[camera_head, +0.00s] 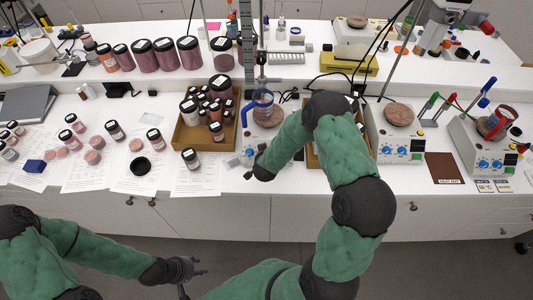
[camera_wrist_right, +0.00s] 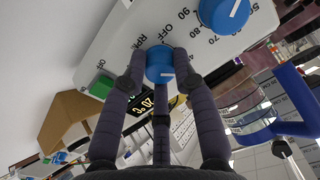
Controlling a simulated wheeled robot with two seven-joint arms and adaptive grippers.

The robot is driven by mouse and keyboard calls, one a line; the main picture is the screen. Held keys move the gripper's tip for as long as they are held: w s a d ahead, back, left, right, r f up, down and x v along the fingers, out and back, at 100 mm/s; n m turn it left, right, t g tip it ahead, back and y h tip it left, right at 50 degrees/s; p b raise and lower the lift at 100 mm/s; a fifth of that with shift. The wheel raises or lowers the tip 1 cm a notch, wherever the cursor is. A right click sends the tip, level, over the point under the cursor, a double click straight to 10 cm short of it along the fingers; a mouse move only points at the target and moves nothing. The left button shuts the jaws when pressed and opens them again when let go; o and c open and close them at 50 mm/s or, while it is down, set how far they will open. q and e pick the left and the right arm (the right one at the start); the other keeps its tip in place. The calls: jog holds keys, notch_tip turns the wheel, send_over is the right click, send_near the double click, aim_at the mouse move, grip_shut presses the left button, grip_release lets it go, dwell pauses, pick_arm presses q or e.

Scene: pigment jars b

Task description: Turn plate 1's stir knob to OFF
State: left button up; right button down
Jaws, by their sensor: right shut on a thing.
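The leftmost hot plate (camera_head: 246,157) stands behind my right forearm, with a jar in a blue-ringed holder (camera_head: 263,104) over it. In the right wrist view, a blue knob (camera_wrist_right: 160,62) sits between the fingers of my right gripper (camera_wrist_right: 158,78). The gripper is shut on this knob, whose scale shows RPM and OFF beside it. A second blue knob (camera_wrist_right: 224,14) with numbers round it is apart from the fingers. The knob's exact pointer direction is hard to read. My left gripper (camera_head: 203,266) is open and empty, low in front of the bench.
Two more hot plates (camera_head: 398,147) (camera_head: 482,164) stand to the right. A cardboard tray of jars (camera_head: 188,146) is left of the leftmost plate. Papers and small jars cover the left bench. A brown heat mat (camera_head: 444,168) lies near the front edge.

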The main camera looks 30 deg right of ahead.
jog(key=n+p, duration=0.1)
jog(key=n, duration=0.3)
jog(key=shift+n, duration=0.4)
jog(key=n+p, duration=0.1)
jog(key=n, duration=0.2)
jog(key=shift+s+n, duration=0.1)
jog(key=shift+n, duration=0.3)
jog(key=n+p, duration=0.1)
jog(key=n, duration=0.3)
jog(key=shift+f+n+p, duration=0.1)
jog(key=shift+n+p, duration=0.4)
jog(key=shift+n, duration=1.6)
jog(key=c, duration=1)
grip_release()
